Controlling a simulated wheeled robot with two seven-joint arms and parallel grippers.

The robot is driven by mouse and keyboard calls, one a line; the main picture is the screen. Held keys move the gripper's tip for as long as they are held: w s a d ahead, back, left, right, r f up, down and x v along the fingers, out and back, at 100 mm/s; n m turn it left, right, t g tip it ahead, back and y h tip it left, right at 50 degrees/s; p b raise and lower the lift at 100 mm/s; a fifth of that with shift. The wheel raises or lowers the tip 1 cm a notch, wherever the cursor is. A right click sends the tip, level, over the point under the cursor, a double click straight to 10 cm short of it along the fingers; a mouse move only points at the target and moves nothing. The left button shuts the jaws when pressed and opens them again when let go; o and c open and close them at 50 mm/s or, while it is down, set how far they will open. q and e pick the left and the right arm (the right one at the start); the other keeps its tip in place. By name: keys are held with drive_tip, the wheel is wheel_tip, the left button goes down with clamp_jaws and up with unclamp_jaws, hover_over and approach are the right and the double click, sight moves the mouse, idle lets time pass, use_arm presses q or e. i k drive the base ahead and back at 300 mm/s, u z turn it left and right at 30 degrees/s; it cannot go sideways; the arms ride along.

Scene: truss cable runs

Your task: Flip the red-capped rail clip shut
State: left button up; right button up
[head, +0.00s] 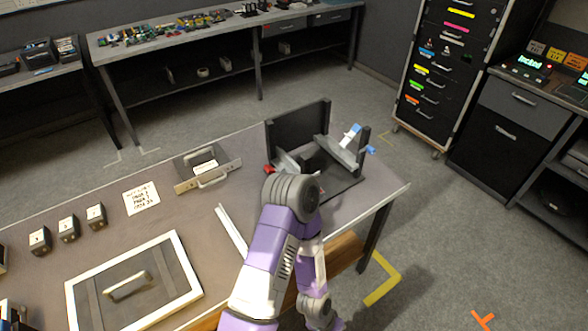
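A dark fixture (297,126) with upright panels and a base stands at the right end of the workbench. A small red piece (268,169) shows at its left side, which may be the red cap of the rail clip; it is too small to tell whether the clip is open or shut. A grey rail (340,151) on the fixture has a blue-and-white piece (351,131) near its upper end, and another blue piece (370,150) sits at the right post. My purple and white arm covers the front of the fixture. I can make out neither gripper's fingers.
The workbench (170,222) carries a handled grey block (207,170), a note card (141,198), several small dark blocks (68,229), a white-framed panel with a handle (130,287) and a pale strip (231,229). Floor is clear beyond the bench; a drawer cabinet (445,60) stands at the back right.

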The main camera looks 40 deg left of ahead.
sight(270, 169)
drive_tip(key=z, duration=0.2)
drive_tip(key=i, duration=0.55)
drive_tip(key=u, duration=0.85)
drive_tip(key=k, duration=0.5)
drive_tip(key=u, duration=1.2)
